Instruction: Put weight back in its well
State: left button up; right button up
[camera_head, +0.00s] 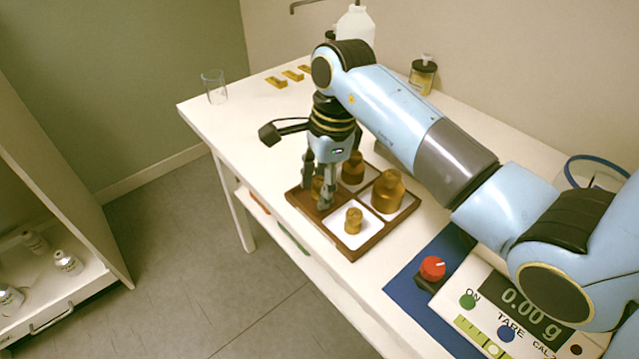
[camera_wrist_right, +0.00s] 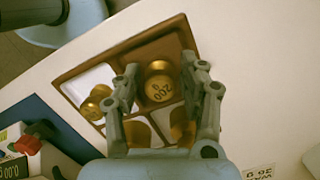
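A brown wooden tray (camera_head: 352,254) with wells holds several brass weights on the white table. My right gripper (camera_head: 323,196) points down over the tray's left well. Its two fingers stand apart on either side of a brass weight (camera_head: 317,186) in that well. In the right wrist view this weight (camera_wrist_right: 158,88) reads 200 and lies between the open fingertips (camera_wrist_right: 165,68), with gaps visible. A small weight (camera_head: 353,221) stands in the front white well, a large weight (camera_head: 388,191) in the right well, and another weight (camera_head: 353,168) in the back well. My left gripper is not in view.
A scale (camera_head: 505,320) reading 0.00 g, with a red knob (camera_head: 432,268), stands on a blue mat (camera_head: 410,283) at the front right. A glass beaker (camera_head: 214,86), gold pieces (camera_head: 291,75) and a dark-labelled jar (camera_head: 422,74) stand farther back.

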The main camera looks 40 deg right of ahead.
jog(key=shift+r, duration=0.1)
notch_tip(320, 180, up, 12)
jog(key=d+p, duration=0.1)
jog(key=shift+s+d+p, duration=0.25)
jog(key=shift+d+p, duration=0.1)
dwell(0.5)
